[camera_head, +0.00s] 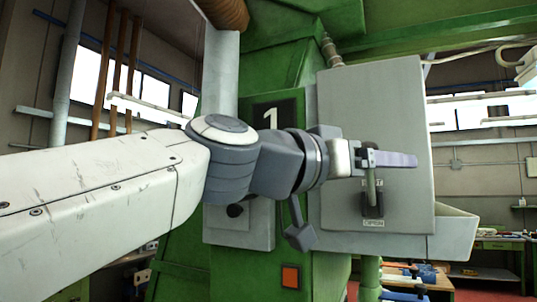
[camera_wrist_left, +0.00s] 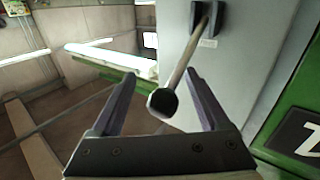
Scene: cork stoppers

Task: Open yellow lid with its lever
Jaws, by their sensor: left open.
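A lever with a pale rod and black knob (camera_wrist_left: 163,102) sticks out from a dark slotted mount (camera_wrist_left: 207,18) on a grey cabinet (camera_wrist_left: 256,30). In the head view the lever (camera_head: 371,187) is partly hidden by my left gripper (camera_head: 405,159), which is in front of the cabinet (camera_head: 350,110). In the left wrist view, my left gripper (camera_wrist_left: 160,74) is open, with one finger on each side of the lever. Gaps show between the knob and both fingers. I see no yellow lid in either view. My right gripper is out of view.
A large green machine (camera_head: 225,265) with a "1" plate (camera_head: 274,115) stands behind my left arm. A grey chute (camera_head: 456,232) juts out at the cabinet's lower right. Workbenches (camera_head: 497,245) stand farther back at the right.

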